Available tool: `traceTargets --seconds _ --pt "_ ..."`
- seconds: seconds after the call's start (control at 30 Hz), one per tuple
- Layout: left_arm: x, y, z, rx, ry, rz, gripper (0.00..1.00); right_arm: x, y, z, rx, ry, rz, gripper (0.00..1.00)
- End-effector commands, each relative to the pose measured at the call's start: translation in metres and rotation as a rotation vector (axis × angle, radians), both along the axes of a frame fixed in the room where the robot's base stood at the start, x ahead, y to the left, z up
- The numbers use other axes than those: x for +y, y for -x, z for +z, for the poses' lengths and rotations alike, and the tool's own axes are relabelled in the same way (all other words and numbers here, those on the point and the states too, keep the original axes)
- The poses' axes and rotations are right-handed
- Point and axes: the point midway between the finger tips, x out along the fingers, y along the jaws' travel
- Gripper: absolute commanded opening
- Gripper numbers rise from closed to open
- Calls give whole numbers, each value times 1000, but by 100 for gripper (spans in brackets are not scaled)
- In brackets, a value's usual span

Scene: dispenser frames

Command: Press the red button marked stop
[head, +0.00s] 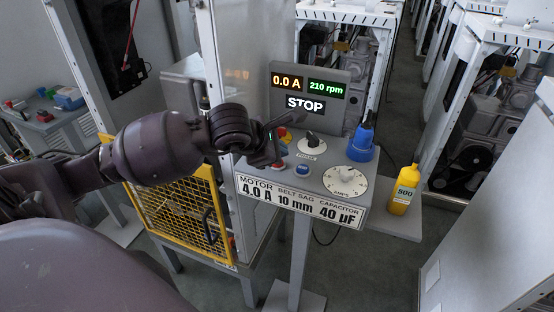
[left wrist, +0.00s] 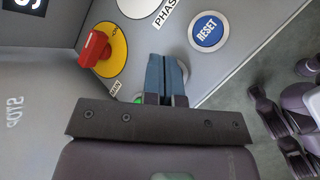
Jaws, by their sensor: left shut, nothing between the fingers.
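The console (head: 318,178) has a small red button (head: 277,165) in a pale ring at its left front, beside the blue RESET button (head: 302,171). No stop marking is readable on the red button. My left gripper (head: 270,151) is over the console's left part, close to the red button. In the left wrist view its blue fingers (left wrist: 166,75) are shut together and empty.
A red switch on yellow (left wrist: 95,48) is left of the fingers. The phase knob (head: 311,140) and amps dial (head: 345,180) are on the console. The display (head: 306,89) reads 0.0 A, 210 rpm, STOP. A blue bottle (head: 362,140) and yellow bottle (head: 403,190) stand right.

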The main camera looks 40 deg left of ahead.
Motion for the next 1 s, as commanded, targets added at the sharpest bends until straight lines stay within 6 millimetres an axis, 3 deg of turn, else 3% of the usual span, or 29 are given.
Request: traceTargets --seconds 0.53,1.0 --pt "0 0 9 -2 -1 0 0 0 -1 5 -5 0 0 70" --pt "0 0 46 -4 -1 0 0 0 -6 27 -23 0 0 70"
